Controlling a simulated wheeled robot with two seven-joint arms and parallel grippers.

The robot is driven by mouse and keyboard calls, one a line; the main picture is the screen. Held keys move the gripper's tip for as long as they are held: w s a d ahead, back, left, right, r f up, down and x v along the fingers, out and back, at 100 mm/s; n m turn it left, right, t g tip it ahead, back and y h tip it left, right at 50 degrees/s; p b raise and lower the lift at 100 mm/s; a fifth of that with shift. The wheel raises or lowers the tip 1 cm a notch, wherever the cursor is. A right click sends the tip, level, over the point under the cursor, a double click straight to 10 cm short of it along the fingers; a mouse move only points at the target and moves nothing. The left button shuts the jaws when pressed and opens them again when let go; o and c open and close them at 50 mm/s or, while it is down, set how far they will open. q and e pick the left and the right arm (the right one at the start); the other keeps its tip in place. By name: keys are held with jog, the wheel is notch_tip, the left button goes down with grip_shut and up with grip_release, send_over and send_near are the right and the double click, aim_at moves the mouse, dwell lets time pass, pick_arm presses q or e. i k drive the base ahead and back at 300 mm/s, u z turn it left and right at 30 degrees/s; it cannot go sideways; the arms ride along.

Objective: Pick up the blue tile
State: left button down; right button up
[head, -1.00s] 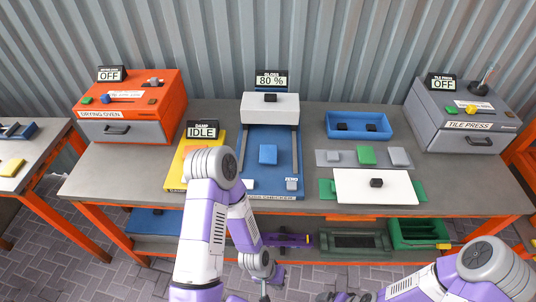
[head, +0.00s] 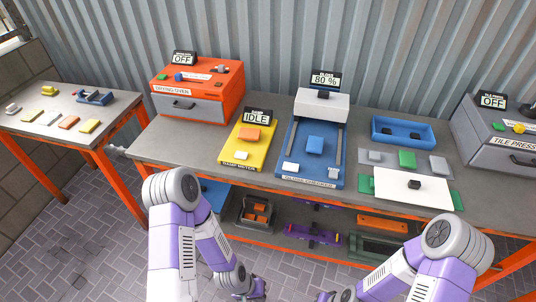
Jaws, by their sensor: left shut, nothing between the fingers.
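The blue tile (head: 315,144) lies flat on the bed of the blue gloss checker (head: 288,176), below its raised white head, in the middle of the bench. My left gripper (head: 257,290) is low at the bottom edge of the head view, in front of the bench and well apart from the tile. It is shut and empty. My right gripper (head: 326,297) only just shows at the bottom edge, partly cut off, and its jaws cannot be made out.
A yellow damp meter (head: 227,157) with an orange tile (head: 249,133) stands left of the checker. The orange drying oven (head: 190,107) is further left. A blue tray (head: 382,122), a white board (head: 390,193) and the tile press (head: 485,150) are right. A side table (head: 30,107) holds several tiles.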

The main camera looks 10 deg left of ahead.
aim_at(315, 144)
jog(key=u, duration=1.15)
jog(key=i, duration=0.7)
jog(key=z, duration=0.55)
